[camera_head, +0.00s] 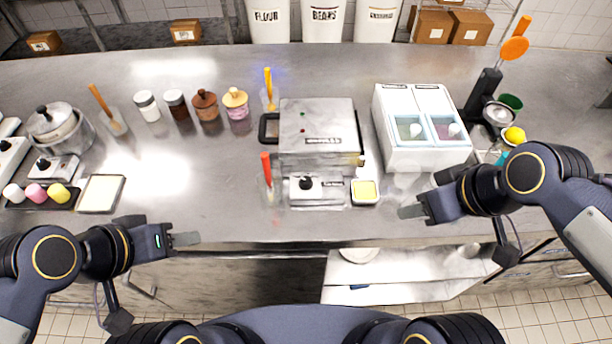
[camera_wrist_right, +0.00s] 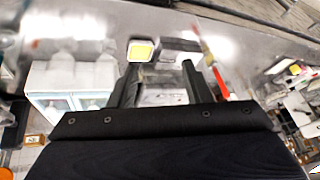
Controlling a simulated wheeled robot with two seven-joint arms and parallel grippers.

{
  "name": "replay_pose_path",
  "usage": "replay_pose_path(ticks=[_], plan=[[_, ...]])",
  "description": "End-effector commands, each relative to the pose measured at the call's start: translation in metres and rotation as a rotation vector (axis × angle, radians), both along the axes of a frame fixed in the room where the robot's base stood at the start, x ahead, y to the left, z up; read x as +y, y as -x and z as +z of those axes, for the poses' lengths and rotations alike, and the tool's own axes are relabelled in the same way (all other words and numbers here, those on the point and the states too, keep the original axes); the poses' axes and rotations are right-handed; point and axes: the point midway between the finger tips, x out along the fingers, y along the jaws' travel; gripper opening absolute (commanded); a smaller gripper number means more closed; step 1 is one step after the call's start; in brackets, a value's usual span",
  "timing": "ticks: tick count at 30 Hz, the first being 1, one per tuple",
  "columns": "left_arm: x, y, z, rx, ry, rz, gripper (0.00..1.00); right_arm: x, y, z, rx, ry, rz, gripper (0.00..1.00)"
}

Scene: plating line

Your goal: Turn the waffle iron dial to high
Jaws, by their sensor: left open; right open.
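The waffle iron (camera_head: 318,127) is a closed silver box in the middle of the counter, with a dark handle (camera_head: 269,128) on its left side. Its dial (camera_head: 306,183) is a black knob on the lower front panel; its exact setting is too small to read. My right gripper (camera_head: 408,211) is open and empty, to the right of the dial and apart from it, near the counter's front edge. In the right wrist view its two fingers (camera_wrist_right: 160,84) are spread. My left gripper (camera_head: 188,239) is open and empty at the front edge, well left of the waffle iron.
A small yellow-filled dish (camera_head: 365,191) stands just right of the dial panel. A cup with a red-handled tool (camera_head: 266,170) stands just left of it. A white two-bin container (camera_head: 427,155) is at right. The counter between my left gripper and the iron is clear.

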Motion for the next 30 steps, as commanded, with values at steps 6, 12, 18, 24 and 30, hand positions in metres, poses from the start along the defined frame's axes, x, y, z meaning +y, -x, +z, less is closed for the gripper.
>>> replay_pose_path(ticks=[6, 12, 18, 24, 30], plan=[[0.0, 0.0, -0.005, 0.0, 0.0, 0.0, 0.42, 0.043, -0.081, -0.003, -0.024, 0.27, 0.706, 0.48], [0.0, 0.0, -0.009, 0.0, 0.0, 0.0, 0.42, 0.111, -0.143, -0.033, -0.054, 0.448, 1.35, 0.48], [0.0, 0.0, -0.011, 0.0, 0.0, 0.0, 0.42, 0.17, -0.173, -0.068, -0.074, 0.534, 1.801, 0.48], [0.0, 0.0, -0.01, 0.0, 0.0, 0.0, 0.42, 0.19, -0.18, -0.085, -0.08, 0.556, 1.955, 0.48], [0.0, 0.0, -0.006, 0.0, 0.0, 0.0, 0.42, 0.189, -0.179, -0.111, -0.078, 0.555, 1.959, 0.48]])
